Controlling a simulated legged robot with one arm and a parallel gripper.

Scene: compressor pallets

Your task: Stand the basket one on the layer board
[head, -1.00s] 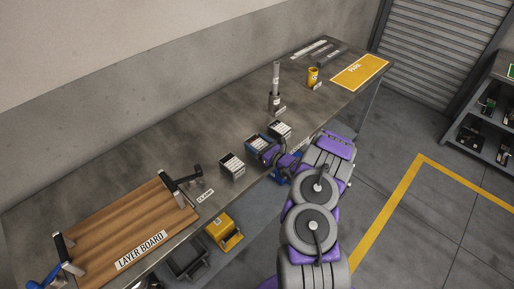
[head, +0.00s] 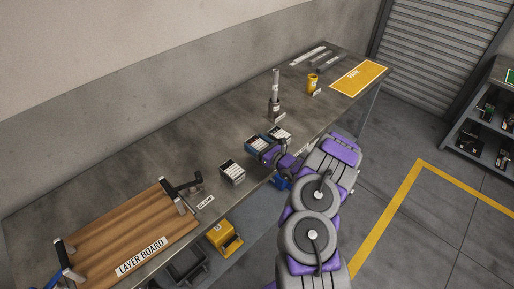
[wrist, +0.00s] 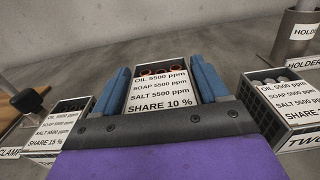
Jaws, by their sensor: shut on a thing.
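My gripper (wrist: 162,76) is shut on a small basket (wrist: 160,95) whose front label reads oil, soap and salt 5500 ppm, share 10 %. Its blue fingers lie along both sides; round reddish tops show inside. My gripper's body hides any name on it. In the head view this basket (head: 257,144) is at the bench's front edge, beside the basket marked TWO (head: 280,134). I cannot tell whether it is off the bench. The wooden layer board (head: 130,225) lies at the left end of the bench, bare between its clamps.
A share 15 % basket (head: 232,173) stands between my gripper and the board, near the CLAMP label. A clamp handle (head: 184,187) rises at the board's right corner. A dark holder (head: 274,106) and yellow cup (head: 313,81) stand farther right. A yellow bin (head: 224,238) is below the bench.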

